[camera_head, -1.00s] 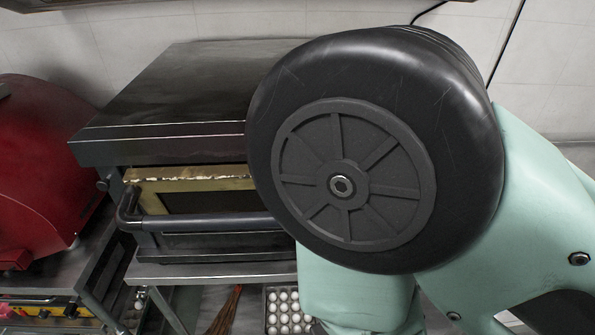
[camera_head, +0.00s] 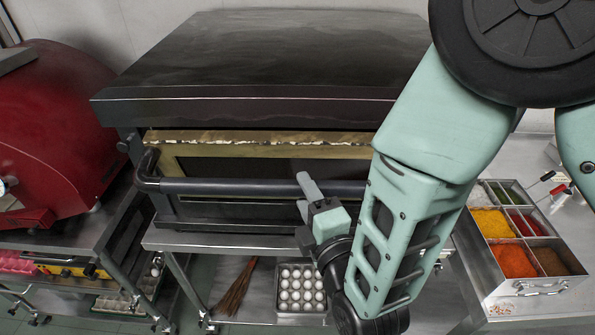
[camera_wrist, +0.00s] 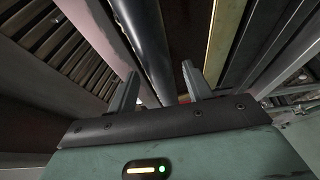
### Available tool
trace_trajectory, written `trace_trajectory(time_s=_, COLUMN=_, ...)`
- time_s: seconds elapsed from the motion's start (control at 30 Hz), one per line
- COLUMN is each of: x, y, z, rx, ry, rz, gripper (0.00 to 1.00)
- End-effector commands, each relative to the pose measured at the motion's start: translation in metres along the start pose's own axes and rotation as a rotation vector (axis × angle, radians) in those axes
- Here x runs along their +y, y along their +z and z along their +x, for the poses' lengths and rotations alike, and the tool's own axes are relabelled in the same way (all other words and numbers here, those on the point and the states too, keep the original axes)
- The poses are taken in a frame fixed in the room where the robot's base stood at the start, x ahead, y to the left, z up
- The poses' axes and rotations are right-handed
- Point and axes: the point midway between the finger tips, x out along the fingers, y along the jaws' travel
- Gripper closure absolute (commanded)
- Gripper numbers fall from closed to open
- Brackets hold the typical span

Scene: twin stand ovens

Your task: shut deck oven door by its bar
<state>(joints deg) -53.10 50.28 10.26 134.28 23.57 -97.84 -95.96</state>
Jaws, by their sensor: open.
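The deck oven (camera_head: 270,65) has a dark hood and a brass-framed door (camera_head: 300,150) with a dark window. The door's top edge shows below the hood; how far it stands open is hard to tell. The dark bar (camera_head: 235,187) runs level across the door front and shows in the wrist view (camera_wrist: 145,40). My gripper (camera_head: 305,195) is at the bar, right of its middle, with the right part of the bar hidden behind my arm. In the wrist view my gripper (camera_wrist: 160,85) is open, with the bar lying between its two fingers. Contact is unclear.
A red rounded machine (camera_head: 65,130) stands close at the left. A tray of eggs (camera_head: 300,288) and a broom (camera_head: 237,288) are below the oven. A steel container of coloured toppings (camera_head: 530,235) sits on the counter at the right.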

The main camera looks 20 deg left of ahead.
Motion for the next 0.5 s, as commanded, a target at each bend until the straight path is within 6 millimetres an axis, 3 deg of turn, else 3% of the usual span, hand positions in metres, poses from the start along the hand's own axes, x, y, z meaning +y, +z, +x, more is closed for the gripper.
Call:
trace_trajectory(time_s=0.2, x=0.003, y=0.0, z=0.034, rx=-0.001, ry=0.0, rz=0.001, gripper=0.5)
trace_trajectory(time_s=0.5, x=0.0, y=0.0, z=0.048, rx=0.001, ry=-0.001, rz=0.0, gripper=0.5)
